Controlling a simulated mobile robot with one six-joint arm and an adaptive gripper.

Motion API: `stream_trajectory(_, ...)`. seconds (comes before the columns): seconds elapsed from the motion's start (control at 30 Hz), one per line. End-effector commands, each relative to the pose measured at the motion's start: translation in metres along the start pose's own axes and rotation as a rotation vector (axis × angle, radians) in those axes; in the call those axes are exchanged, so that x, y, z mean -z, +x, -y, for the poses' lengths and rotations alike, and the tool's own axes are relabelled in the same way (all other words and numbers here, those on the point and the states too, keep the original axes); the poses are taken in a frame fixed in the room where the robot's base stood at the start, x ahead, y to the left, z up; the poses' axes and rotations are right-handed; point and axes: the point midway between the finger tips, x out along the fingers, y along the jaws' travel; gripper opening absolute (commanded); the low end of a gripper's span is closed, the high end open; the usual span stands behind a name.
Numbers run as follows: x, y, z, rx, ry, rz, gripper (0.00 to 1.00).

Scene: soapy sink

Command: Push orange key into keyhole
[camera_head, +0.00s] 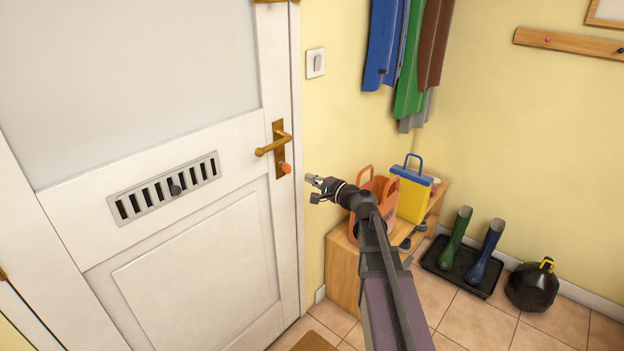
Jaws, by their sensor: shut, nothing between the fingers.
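The orange key (286,168) shows as a small orange head at the lower part of the brass handle plate (279,135) on the white door. The keyhole itself is hidden behind the key's head, and I cannot tell how deep the key sits. My gripper (310,188) is shut and empty. It appears a little to the right of the key and slightly lower in the picture, apart from it, with its fingers toward the door.
The brass lever (272,146) sticks out just above the key. A wooden bench (345,270) with an orange bag (366,222) and a yellow-blue bag (412,198) stands to the right. Coats hang above.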

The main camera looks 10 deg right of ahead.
Motion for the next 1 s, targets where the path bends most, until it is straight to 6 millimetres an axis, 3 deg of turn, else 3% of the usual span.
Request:
stream_trajectory(0.27, 0.000, 0.006, 0.000, 0.000, -0.001, 0.001, 0.00)
stream_trajectory(1.0, 0.000, 0.058, 0.000, 0.000, -0.001, 0.000, 0.00)
